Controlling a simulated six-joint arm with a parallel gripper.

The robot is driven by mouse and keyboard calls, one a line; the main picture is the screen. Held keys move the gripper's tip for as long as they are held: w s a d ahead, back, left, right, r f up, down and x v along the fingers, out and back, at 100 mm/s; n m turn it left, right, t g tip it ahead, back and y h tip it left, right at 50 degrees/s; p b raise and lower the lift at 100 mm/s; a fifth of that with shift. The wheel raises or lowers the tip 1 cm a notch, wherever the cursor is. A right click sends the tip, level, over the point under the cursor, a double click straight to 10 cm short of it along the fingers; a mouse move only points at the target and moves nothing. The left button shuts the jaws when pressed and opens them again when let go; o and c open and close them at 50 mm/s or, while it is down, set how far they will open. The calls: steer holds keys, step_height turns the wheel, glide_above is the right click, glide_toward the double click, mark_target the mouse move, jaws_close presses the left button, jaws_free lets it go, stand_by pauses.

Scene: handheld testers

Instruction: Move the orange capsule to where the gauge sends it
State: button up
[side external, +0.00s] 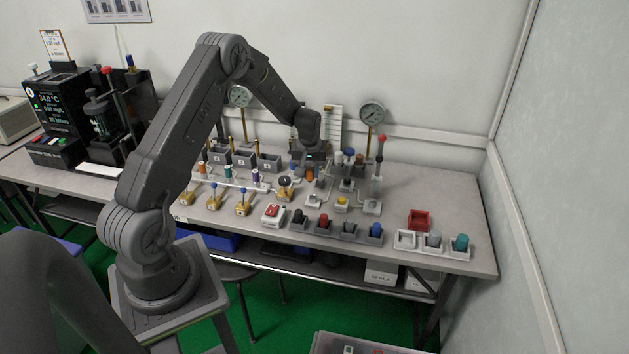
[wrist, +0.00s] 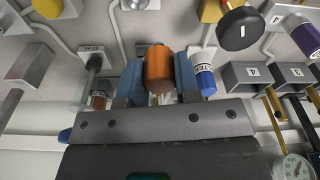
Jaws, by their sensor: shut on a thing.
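My gripper (side external: 308,168) is over the right-middle of the bench, among the pipework and valves. In the wrist view its two blue-grey fingers (wrist: 159,80) are shut on the orange capsule (wrist: 158,66), one on each side. In the side view the capsule is small and partly hidden by the fingers. One dial gauge (side external: 240,95) is at the back left of the gripper and another gauge (side external: 372,112) at the back right. One gauge also shows at the wrist view's lower right corner (wrist: 295,168); its reading is too small to tell. Numbered grey bins (side external: 243,158) stand at the back left.
A blue-and-white labelled cylinder (wrist: 204,80) is close beside the right finger in the wrist view. A tall red-topped lever (side external: 380,155) stands to the right. The bench's right end has bare surface.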

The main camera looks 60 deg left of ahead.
steer(key=s+a+r, duration=0.5)
steer(key=s+r, duration=0.1)
steer(key=s, duration=0.3)
steer(key=m+h, duration=0.1)
steer(key=m, duration=0.8)
glide_above(406, 241)
steer(key=shift+t, duration=0.3)
steer(key=f, duration=0.5)
steer(key=shift+s+a+f, duration=0.35)
steer(key=shift+s+f, duration=0.05)
steer(key=shift+w+d+f, duration=0.15)
steer(key=shift+d+f, duration=0.15)
steer(key=shift+d, duration=0.1)
steer(key=shift+f, duration=1.9)
steer(key=shift+f, duration=0.15)
steer(key=o, duration=1)
